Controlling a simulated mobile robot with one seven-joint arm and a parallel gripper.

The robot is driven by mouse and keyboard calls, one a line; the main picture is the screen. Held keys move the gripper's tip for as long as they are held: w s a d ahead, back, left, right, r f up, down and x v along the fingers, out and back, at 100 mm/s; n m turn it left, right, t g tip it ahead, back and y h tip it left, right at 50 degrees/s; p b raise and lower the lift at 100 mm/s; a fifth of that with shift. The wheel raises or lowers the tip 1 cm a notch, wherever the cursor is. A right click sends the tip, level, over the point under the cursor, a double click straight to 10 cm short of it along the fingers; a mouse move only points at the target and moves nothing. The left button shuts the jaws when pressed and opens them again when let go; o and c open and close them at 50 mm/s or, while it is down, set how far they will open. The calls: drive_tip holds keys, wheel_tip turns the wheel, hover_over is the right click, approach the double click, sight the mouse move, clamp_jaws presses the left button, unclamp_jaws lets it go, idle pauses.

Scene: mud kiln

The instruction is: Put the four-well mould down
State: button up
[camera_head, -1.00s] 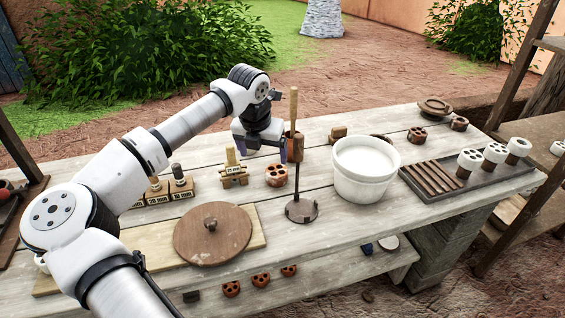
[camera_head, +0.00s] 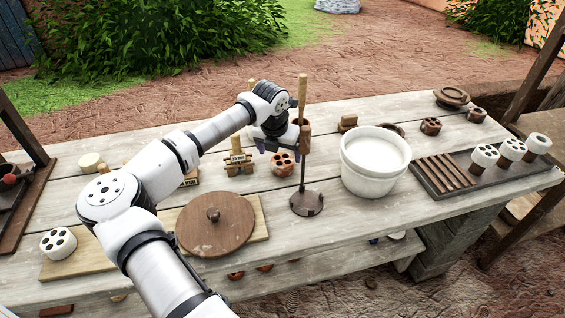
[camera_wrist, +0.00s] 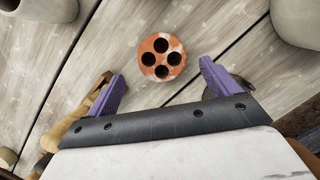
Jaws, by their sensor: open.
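The four-well mould (camera_head: 283,163), a small round reddish-brown block with pale patches, stands upright on the table, well openings up. In the wrist view the mould (camera_wrist: 161,57) shows its four dark holes, just beyond the fingertips and roughly centred between them. My gripper (camera_head: 281,146) is open just behind and above it in the head view. In the wrist view the purple fingers of my gripper (camera_wrist: 162,77) are spread wide with nothing between them. The mould looks clear of both fingers.
An upright rod on a round base (camera_head: 307,203) stands close right of the mould. A small wooden stand (camera_head: 239,163) is close left. A white bucket (camera_head: 372,178) is farther right. A round brown lid (camera_head: 214,224) lies in front. Bare planks lie around the mould.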

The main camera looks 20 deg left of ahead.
sight(282, 160)
drive_tip(key=p+x, duration=0.2)
drive_tip(key=x, duration=0.3)
drive_tip(key=shift+d, duration=0.2)
drive_tip(key=shift+c, duration=0.3)
drive_tip(key=c, duration=1.2)
drive_tip(key=shift+c, duration=0.2)
